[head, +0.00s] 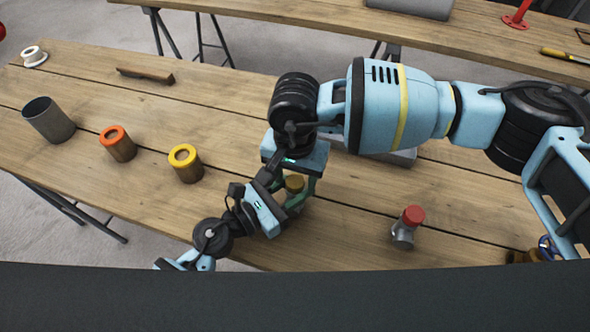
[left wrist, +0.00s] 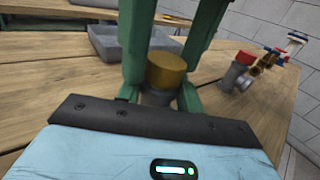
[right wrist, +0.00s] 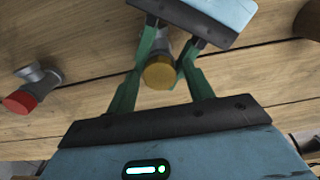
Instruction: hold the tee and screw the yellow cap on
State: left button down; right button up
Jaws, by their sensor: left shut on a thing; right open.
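The grey tee (left wrist: 158,98) is held between the fingers of my left gripper (head: 287,203), which is shut on it above the table. The yellow cap (left wrist: 166,70) sits upright on top of the tee; whether it is threaded cannot be told. The cap also shows in the head view (head: 294,183) and in the right wrist view (right wrist: 159,74). My right gripper (right wrist: 160,62) is open, its green fingers pointing down on either side of the cap, with visible gaps. In the head view the tee is mostly hidden by my grippers.
A red-capped grey fitting (head: 405,230) stands to the right on the wooden table. A grey tray (left wrist: 112,47) lies behind my grippers. A yellow-ringed container (head: 187,166), an orange-ringed one (head: 118,146) and a grey cup (head: 50,122) stand to the left. Brass valves (left wrist: 265,63) are at the right.

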jog(key=c, duration=1)
jog(key=o, duration=1.1)
jog(key=shift+r, duration=0.1)
jog(key=shift+r, duration=2.15)
jog(key=shift+c, duration=0.5)
